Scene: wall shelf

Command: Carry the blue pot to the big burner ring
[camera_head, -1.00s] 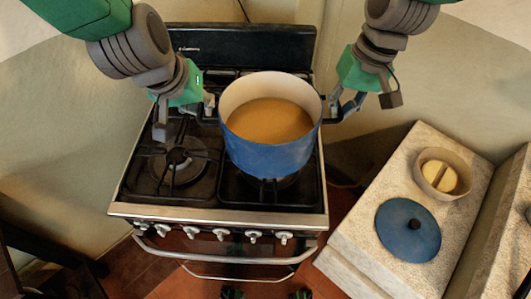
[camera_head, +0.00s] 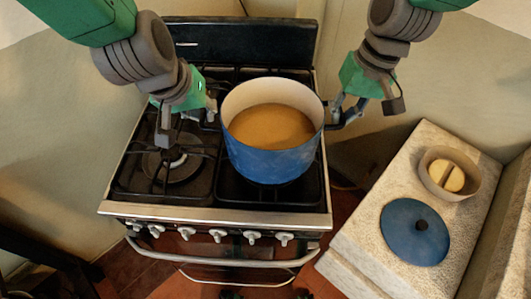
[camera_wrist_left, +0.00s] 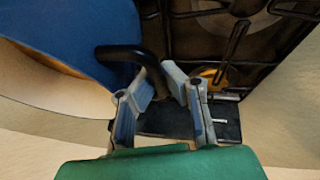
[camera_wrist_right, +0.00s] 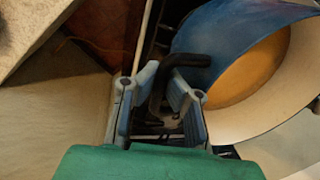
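The blue pot (camera_head: 272,160), full of brown liquid, is upright over the front right part of the black stove (camera_head: 220,205). I cannot tell whether its base touches the grate; the burner under it is hidden. My left gripper (camera_head: 211,113) is shut on the pot's left black handle, which runs between its fingers (camera_wrist_left: 160,80) in the left wrist view. My right gripper (camera_head: 338,115) is shut on the right handle, seen between its fingers (camera_wrist_right: 162,85) in the right wrist view. The front left burner ring (camera_head: 174,164) is bare, left of the pot.
A pale counter (camera_head: 360,235) to the right holds a blue lid (camera_head: 405,245) and a bowl (camera_head: 470,180) with a yellowish piece in it. Knobs (camera_head: 250,237) and an oven handle line the stove's front. A dark backguard (camera_head: 240,45) stands behind.

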